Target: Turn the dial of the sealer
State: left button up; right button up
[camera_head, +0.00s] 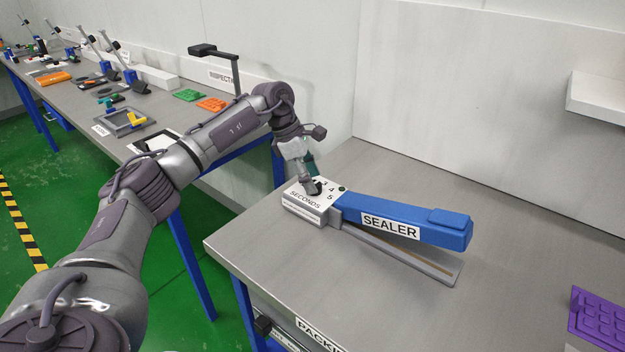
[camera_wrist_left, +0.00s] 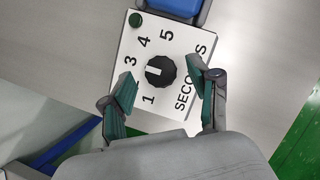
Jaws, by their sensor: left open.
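The sealer has a blue arm (camera_head: 405,220) labelled SEALER and a white box (camera_head: 308,208) labelled SECONDS on the packing table. Its black dial (camera_wrist_left: 160,71) sits on the white face among the numbers 1, 3, 4 and 5. The dial's white mark points left in the wrist view, between 1 and 3, where the left finger covers the face. My left gripper (camera_head: 308,178) is over the box. In the wrist view its open fingers (camera_wrist_left: 162,74) stand on either side of the dial, apparently apart from it. My right gripper is not in view.
A green button (camera_wrist_left: 135,19) is at a corner of the sealer's face. A purple tray (camera_head: 600,318) lies at the table's right edge. The table (camera_head: 510,285) is clear around the sealer. Another bench (camera_head: 75,100) with several tools stands at the back left.

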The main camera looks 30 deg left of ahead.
pick_arm(q)
jog(key=v, duration=1.1)
jog(key=shift+r, duration=0.1)
